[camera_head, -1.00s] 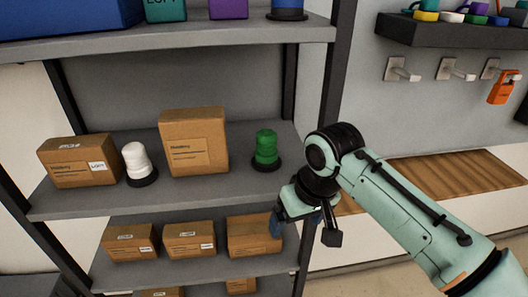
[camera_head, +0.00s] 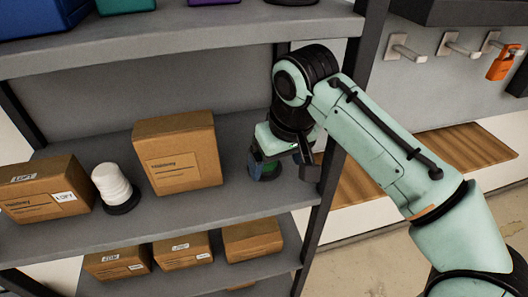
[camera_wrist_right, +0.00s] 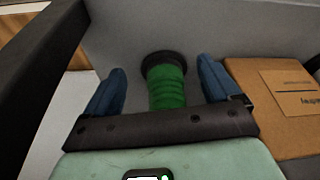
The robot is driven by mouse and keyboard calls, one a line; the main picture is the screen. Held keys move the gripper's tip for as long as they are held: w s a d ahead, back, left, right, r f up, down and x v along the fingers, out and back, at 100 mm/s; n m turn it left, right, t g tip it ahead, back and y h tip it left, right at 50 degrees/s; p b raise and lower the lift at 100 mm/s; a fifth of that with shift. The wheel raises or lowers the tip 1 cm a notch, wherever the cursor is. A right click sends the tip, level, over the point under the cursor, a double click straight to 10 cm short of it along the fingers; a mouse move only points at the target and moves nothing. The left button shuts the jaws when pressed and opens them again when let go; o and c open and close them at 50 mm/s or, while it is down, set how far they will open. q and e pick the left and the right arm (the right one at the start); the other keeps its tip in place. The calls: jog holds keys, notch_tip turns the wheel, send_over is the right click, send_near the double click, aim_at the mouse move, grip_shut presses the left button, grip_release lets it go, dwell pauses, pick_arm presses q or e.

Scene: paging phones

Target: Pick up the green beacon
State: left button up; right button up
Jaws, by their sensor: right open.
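The green beacon (camera_wrist_right: 167,88) stands on the middle shelf; its dark base (camera_wrist_right: 163,62) shows in the right wrist view. In the head view only a part of the beacon (camera_head: 268,170) shows, the rest hidden behind my right gripper (camera_head: 279,166). My right gripper is open, with its two blue fingers on either side of the beacon in the wrist view. A gap shows between each finger and the beacon. My left gripper is not in view.
A cardboard box (camera_head: 178,152) stands left of the beacon, close to one finger in the wrist view. A white beacon (camera_head: 114,186) and another box (camera_head: 45,188) stand farther left. A dark shelf post (camera_head: 345,130) is at the right. The upper shelf (camera_head: 180,38) lies above.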

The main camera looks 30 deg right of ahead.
jog(key=shift+w, duration=0.85)
jog(key=shift+w+p, duration=0.3)
jog(key=shift+w, duration=0.05)
jog(key=w+p, duration=0.1)
jog(key=w, duration=0.2)
jog(key=shift+w+d, duration=0.1)
jog(key=shift+w, duration=0.3)
jog(key=shift+w+f, duration=0.3)
jog(key=shift+f, duration=0.2)
jog(key=shift+w+f, duration=0.1)
jog(key=shift+f, duration=0.1)
jog(key=shift+s+r, duration=0.1)
jog(key=shift+s, duration=0.45)
jog(key=c, duration=0.4)
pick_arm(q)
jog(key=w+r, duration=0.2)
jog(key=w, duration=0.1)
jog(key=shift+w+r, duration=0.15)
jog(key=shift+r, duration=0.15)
pick_arm(e)
jog(key=shift+w, duration=0.2)
jog(key=c, duration=1.1)
